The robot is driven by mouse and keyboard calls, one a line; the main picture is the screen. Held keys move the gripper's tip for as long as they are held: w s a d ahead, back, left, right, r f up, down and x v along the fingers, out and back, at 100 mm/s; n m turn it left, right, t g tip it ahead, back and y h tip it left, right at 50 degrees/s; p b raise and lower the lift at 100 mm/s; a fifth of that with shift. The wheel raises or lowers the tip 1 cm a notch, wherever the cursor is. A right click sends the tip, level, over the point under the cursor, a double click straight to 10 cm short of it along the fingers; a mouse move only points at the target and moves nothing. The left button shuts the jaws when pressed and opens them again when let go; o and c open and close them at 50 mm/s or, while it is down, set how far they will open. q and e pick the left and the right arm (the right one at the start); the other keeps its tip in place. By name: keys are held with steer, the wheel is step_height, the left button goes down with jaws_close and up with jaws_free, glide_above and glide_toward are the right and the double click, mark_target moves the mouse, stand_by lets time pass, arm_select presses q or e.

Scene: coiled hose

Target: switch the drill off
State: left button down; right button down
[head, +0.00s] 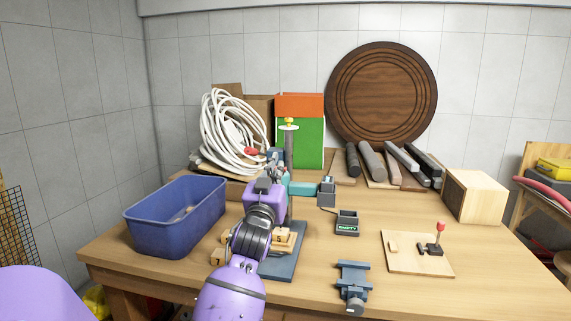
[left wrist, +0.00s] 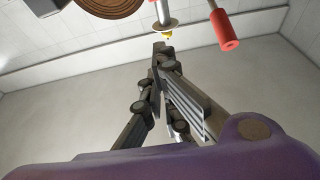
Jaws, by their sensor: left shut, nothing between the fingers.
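The drill, a bench drill press (head: 288,150), stands on the workbench behind my left arm. It has a grey column, a pale disc with a yellow top, a red knob and teal parts. My arm hides much of its middle. Its dark base plate (head: 282,266) shows below. My left gripper (head: 271,165) is shut and empty, in front of the drill's upper part. In the left wrist view its fingers (left wrist: 160,52) point toward the yellow tip and disc; a red handle (left wrist: 222,27) is to their right. I cannot make out the switch. My right gripper is not in view.
A blue bin (head: 175,240) stands left of the drill, numbered wooden blocks (head: 284,240) by its base. A small dock marked EMPTY (head: 347,228), a blue vise (head: 353,280) and a clamp board (head: 405,262) lie right. A coiled white hose (head: 222,135) is behind.

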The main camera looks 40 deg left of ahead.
arm_select(q)
steer(key=shift+w+d, duration=0.1)
steer(key=p+x, duration=0.1)
steer(key=x, duration=0.9)
step_height(320, 180, down, 4)
stand_by(0.4)
